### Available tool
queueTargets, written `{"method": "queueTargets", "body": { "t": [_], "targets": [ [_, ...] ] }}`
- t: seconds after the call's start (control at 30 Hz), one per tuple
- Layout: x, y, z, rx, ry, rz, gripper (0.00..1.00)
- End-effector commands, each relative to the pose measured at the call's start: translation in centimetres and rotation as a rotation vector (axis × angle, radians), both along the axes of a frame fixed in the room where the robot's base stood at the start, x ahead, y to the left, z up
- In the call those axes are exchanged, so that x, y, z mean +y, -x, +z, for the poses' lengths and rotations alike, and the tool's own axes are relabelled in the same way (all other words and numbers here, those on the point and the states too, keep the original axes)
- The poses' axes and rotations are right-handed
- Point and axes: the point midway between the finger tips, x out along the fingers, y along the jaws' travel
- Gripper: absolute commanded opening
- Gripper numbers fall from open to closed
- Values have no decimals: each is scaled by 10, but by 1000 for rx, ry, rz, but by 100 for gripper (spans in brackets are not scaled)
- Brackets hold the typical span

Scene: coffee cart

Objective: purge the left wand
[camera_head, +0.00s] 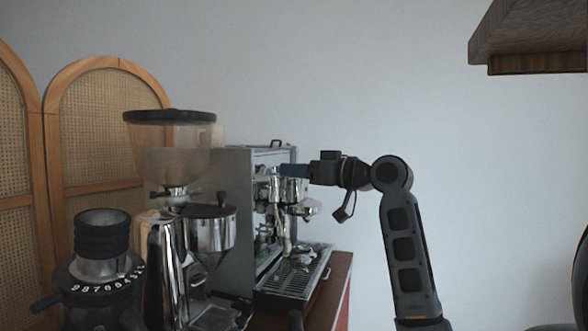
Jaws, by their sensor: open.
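The espresso machine (233,220) stands beyond the grinders, seen from its side, with its front facing right. Small metal parts crowd its front, and I cannot clearly tell the left wand apart from them. A thin, pale, wand-like part (285,238) hangs down above the drip tray (291,283). My gripper (284,170) reaches in from the right at the height of the machine's upper front. Its blue fingers are open, and their tips are close to the front panel. I cannot tell whether they touch anything.
A grinder with a clear hopper (172,135) and a dark grinder with a numbered dial (98,268) stand in the left foreground and hide part of the machine. A wooden shelf (525,40) hangs at upper right. The space right of the reddish counter (339,280) holds my arm.

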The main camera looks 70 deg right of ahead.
Motion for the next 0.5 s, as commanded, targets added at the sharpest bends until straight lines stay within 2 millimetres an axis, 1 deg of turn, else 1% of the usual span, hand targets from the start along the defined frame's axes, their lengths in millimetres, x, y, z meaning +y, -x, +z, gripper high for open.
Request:
{"method": "queueTargets", "body": {
  "t": [0.03, 0.13, 0.43, 0.5],
  "targets": [
    [0, -5, 1, 1, 0, 2, 52],
    [-2, -11, 0, 1, 0, 0, 52],
    [-2, -13, -1, 1, 1, -1, 52],
    [-2, -13, -1, 1, 1, -1, 45]
  ]
}}
